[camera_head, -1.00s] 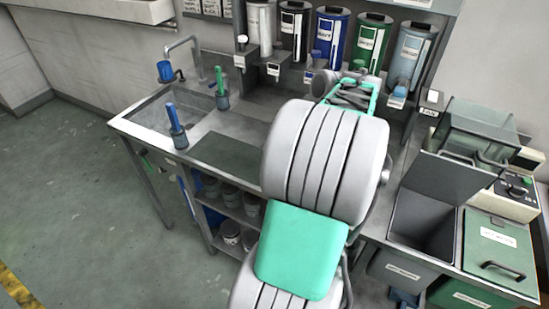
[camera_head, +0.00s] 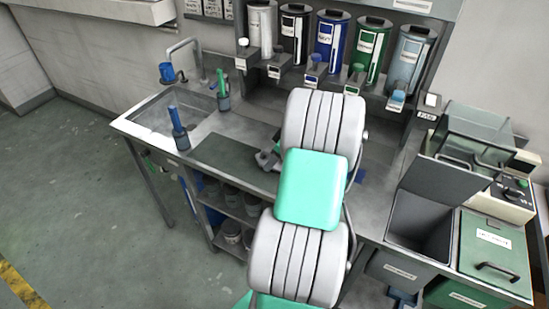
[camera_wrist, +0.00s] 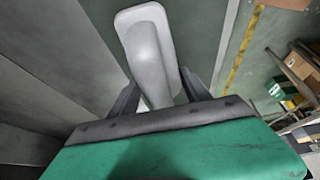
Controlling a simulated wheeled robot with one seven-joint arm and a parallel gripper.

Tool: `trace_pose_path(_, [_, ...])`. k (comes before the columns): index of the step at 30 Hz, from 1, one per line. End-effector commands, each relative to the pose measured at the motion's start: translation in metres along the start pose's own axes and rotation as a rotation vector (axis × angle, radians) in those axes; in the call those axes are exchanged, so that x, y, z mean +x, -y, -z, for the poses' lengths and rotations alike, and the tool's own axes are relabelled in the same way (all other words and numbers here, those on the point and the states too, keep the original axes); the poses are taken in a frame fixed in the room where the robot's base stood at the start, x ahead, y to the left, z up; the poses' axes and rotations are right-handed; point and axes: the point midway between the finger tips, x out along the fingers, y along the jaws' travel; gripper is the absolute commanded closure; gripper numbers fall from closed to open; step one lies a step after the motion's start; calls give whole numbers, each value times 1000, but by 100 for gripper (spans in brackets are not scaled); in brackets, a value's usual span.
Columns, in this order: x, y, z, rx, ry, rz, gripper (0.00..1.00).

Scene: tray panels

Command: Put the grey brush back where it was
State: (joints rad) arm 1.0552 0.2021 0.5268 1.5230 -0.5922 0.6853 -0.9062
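The light grey brush (camera_wrist: 148,48) fills the upper middle of the wrist view, with its broad rounded part pointing away from my gripper. My gripper (camera_wrist: 160,92) has one dark finger on each side of the brush's narrower part and looks shut on it. In the head view my arm hides most of the gripper. A small grey shape (camera_head: 267,159) shows at the arm's left edge, over the bench; I cannot tell if it is the brush or the gripper. No empty place for the grey brush is clearly seen.
A blue brush (camera_head: 174,115) and a green brush (camera_head: 221,80) stand in holders near the sink (camera_head: 160,112). A dark mat (camera_head: 228,158) lies on the bench. Several dispensers (camera_head: 330,45) line the back. Open and lidded bins (camera_head: 495,243) stand at the right.

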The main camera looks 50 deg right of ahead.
Motion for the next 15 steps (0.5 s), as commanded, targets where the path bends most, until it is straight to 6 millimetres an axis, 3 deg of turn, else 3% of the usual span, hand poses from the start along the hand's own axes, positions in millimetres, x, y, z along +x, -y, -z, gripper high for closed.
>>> trace_pose_path(8, [0,0,0,0,0,0,22])
trace_pose_path(15, [-1,0,0,0,0,0,22])
